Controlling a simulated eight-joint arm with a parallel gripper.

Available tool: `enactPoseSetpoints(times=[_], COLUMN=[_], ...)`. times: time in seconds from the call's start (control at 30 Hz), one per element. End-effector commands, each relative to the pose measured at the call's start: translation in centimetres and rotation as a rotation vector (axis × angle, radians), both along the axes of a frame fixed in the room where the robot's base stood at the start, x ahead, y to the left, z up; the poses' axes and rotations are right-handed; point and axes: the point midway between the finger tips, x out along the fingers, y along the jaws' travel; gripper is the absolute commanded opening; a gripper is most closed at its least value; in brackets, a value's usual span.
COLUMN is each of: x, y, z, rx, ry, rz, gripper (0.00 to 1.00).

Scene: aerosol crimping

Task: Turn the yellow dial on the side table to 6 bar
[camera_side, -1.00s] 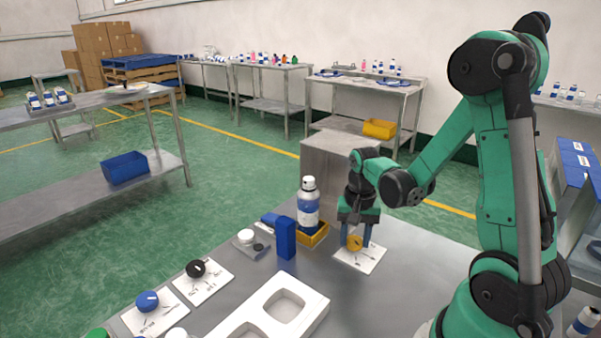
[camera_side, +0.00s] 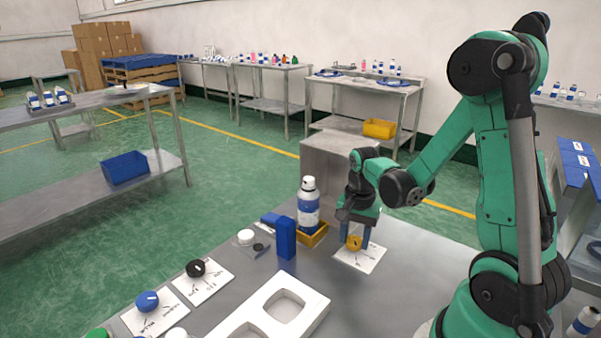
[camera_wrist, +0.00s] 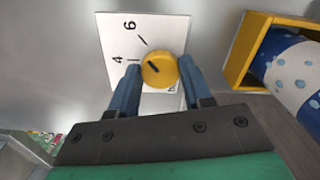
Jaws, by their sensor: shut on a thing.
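The yellow dial (camera_side: 354,243) sits on a white card (camera_side: 372,256) on the near table. My gripper (camera_side: 355,238) points down over it, its two blue fingers shut on the dial's sides. In the wrist view the dial (camera_wrist: 163,75) lies between the fingertips (camera_wrist: 159,76). Its black mark slants to the upper left, roughly between the tick by the 4 and the tick by the 6 on the card (camera_wrist: 167,27). A third label near the dial is mostly hidden.
A blue-and-white can (camera_side: 308,208) stands in a yellow holder (camera_side: 316,238) left of my gripper; the holder (camera_wrist: 244,52) is close in the wrist view. A blue block (camera_side: 286,238), a black dial (camera_side: 195,268) and a blue dial (camera_side: 147,301) are farther left. Table right of the card is clear.

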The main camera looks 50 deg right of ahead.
Motion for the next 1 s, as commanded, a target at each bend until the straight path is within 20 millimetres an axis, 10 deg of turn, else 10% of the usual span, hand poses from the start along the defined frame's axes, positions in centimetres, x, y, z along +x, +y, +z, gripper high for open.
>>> enactPoseSetpoints(times=[0.07, 0.1, 0.2, 1.0], x=[0.1, 0.1, 0.0, 0.0], y=[-0.1, -0.1, -0.1, 0.0], z=[0.0, 0.0, 0.0, 5.0], rx=[-0.003, -0.003, -0.003, -0.002], ry=[-0.003, -0.003, -0.002, -0.001], rz=[-0.002, -0.002, -0.001, 0.000], gripper=[0.00, 0.55, 0.75, 0.75])
